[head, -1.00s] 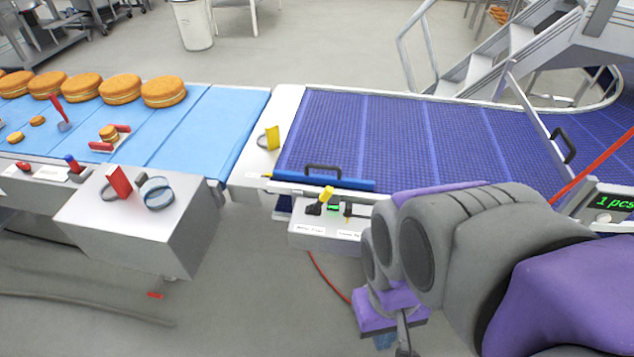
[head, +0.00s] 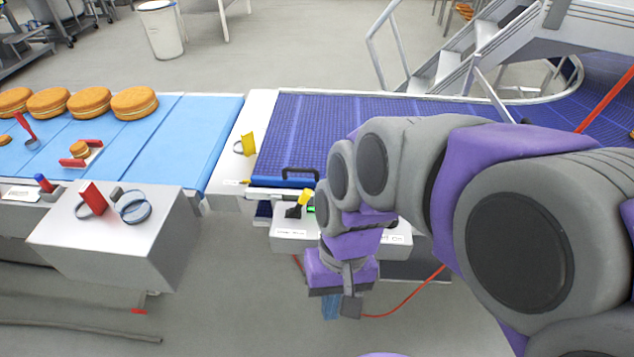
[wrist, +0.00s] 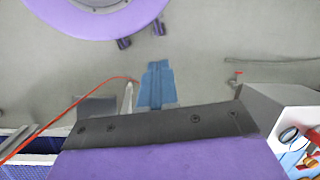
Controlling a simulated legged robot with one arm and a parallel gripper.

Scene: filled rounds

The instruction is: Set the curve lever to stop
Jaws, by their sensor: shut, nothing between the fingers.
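A lever with a yellow handle and black base (head: 303,200) stands on a grey control box (head: 291,243) at the front edge of the purple-blue belt. It leans up and to the right. A green light shows beside it. My arm hides the part of the box right of this lever. My gripper (head: 331,307) hangs in front of and below the box, pointing down, apart from the lever. Its blue fingers (wrist: 157,84) are shut and empty in the wrist view.
A larger metal box (head: 120,240) with red and grey switches juts out at left. Light blue belt (head: 180,140) carries round filled cakes (head: 88,103). A black-handled blue bar (head: 285,182) lies behind the lever. A red cable (head: 410,297) crosses low at right. Floor in front is mostly open.

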